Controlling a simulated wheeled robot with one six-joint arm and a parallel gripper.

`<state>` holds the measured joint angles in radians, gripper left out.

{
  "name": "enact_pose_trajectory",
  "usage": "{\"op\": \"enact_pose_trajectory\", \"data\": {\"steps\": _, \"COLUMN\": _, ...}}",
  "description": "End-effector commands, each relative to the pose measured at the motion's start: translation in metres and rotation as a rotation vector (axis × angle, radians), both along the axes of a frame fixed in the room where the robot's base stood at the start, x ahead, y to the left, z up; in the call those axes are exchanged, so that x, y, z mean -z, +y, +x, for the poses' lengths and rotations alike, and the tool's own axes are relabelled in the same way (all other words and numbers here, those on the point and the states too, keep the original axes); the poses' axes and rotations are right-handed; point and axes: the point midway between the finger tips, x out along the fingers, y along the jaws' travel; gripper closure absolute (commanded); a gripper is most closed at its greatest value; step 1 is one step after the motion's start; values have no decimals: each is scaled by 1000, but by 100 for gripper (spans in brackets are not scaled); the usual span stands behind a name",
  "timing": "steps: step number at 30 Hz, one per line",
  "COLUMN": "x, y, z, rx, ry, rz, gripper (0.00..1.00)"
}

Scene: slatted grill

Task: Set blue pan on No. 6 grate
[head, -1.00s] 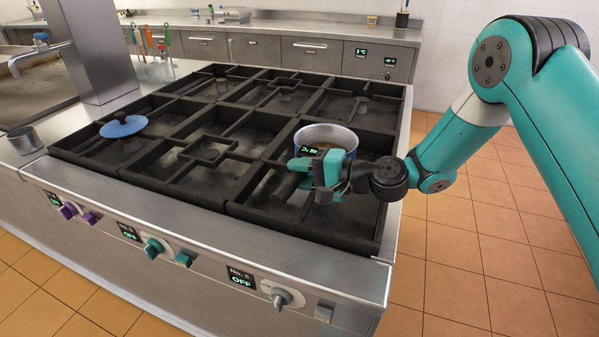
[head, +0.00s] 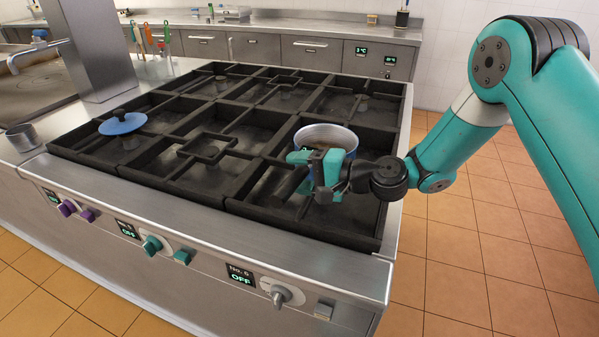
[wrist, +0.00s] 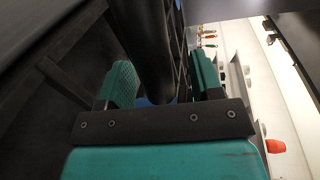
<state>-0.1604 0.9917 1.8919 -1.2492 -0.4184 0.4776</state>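The blue pan (head: 325,135) is upright over the right-hand column of the black grates, near the right edge of the stove. Its base is partly hidden by my gripper, so I cannot tell exactly which bars are under it. My gripper (head: 318,168) is at the near side of the pan. In the wrist view the fingers (wrist: 163,82) stand apart on either side of a dark handle (wrist: 150,50), with gaps beside it. The front right grate (head: 300,215), behind a panel that appears to read No. 6 (head: 240,270) and OFF, has bare bars toward the front.
A blue lid with a black knob (head: 122,124) lies on the left grates. A small metal cup (head: 24,138) stands at the left edge. A steel column (head: 85,50) rises at the back left. The middle grates (head: 210,150) are empty.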

Motion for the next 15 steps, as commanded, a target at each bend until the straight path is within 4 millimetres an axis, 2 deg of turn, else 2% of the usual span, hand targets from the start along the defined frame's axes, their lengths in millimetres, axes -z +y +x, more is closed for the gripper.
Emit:
{"op": "enact_pose_trajectory", "data": {"steps": 10, "x": 3, "y": -2, "z": -1, "rx": 1, "ry": 8, "rz": -2, "gripper": 40}}
{"op": "enact_pose_trajectory", "data": {"steps": 15, "x": 1, "y": -21, "z": -6, "rx": 5, "ry": 9, "rz": -3, "gripper": 40}}
